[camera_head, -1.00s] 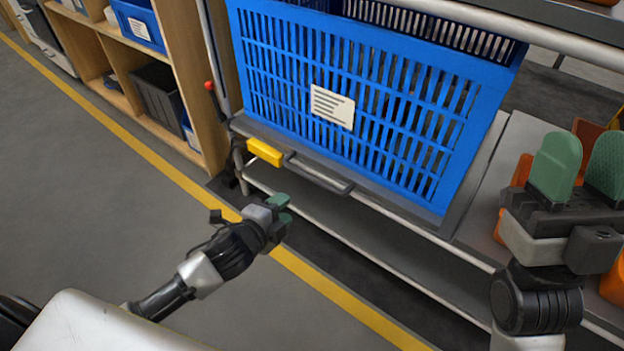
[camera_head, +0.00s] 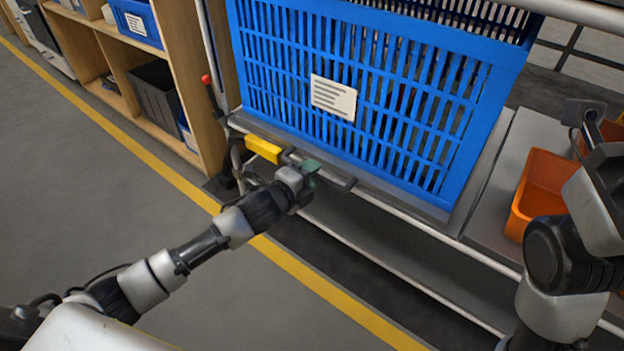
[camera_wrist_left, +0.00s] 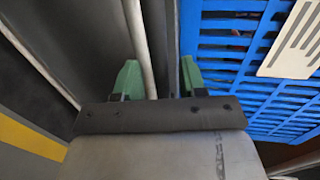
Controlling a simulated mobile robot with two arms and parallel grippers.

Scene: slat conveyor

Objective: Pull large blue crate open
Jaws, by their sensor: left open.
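The large blue crate (camera_head: 395,115), with slotted walls and a white label (camera_head: 333,97), stands on a grey tray in the upper middle of the head view. The crate wall (camera_wrist_left: 228,75) is at the right there. My right arm shows at the right edge, but its fingers are out of view.
A yellow block (camera_head: 263,149) sits on the tray's front edge left of the handle. An orange bin (camera_head: 540,190) stands right of the crate. Wooden shelves (camera_head: 205,100) are at the left. The floor in front is clear.

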